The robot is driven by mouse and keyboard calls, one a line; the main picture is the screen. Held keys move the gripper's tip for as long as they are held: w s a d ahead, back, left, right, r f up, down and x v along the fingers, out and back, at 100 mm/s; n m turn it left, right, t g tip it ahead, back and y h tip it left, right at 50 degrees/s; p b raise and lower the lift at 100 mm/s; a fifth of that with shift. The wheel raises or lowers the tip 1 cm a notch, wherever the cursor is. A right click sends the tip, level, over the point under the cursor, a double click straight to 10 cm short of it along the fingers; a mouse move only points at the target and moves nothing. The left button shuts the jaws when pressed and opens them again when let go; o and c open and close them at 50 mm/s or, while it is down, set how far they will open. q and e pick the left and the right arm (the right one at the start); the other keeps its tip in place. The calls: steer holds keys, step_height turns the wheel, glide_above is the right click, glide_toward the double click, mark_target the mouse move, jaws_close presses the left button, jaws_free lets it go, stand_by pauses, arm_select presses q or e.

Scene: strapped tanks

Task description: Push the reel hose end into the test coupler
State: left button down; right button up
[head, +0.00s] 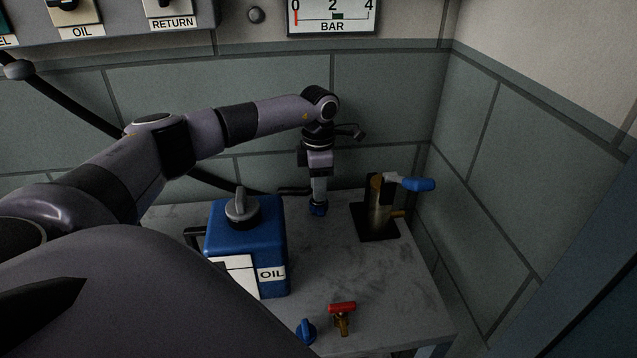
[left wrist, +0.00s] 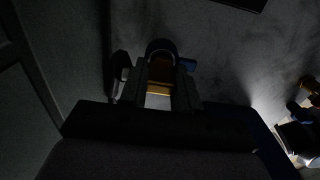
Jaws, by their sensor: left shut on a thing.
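My left gripper (head: 318,190) points down over the back of the grey table. The left wrist view shows the fingers (left wrist: 159,95) closed around a brass part with a dark blue ring. A black hose (head: 222,184) runs in from the left behind the arm. The likely test coupler is an upright brass fitting (head: 376,208) with a blue lever, on a black plate right of the gripper. The hose end is apart from it. My right gripper is not in view.
A blue oil can (head: 246,245) with a grey cap stands left of the gripper. A brass valve with a red handle (head: 342,308) and a blue knob (head: 306,331) are at the front. Tiled walls close off the back and right. The table's middle right is clear.

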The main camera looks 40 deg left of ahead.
arm_select(q)
steer(key=shift+f, duration=0.4)
steer(key=c, duration=0.7)
jaws_free()
steer(key=shift+c, duration=0.2)
steer(key=shift+r, duration=0.15)
steer(key=shift+r, duration=3.5)
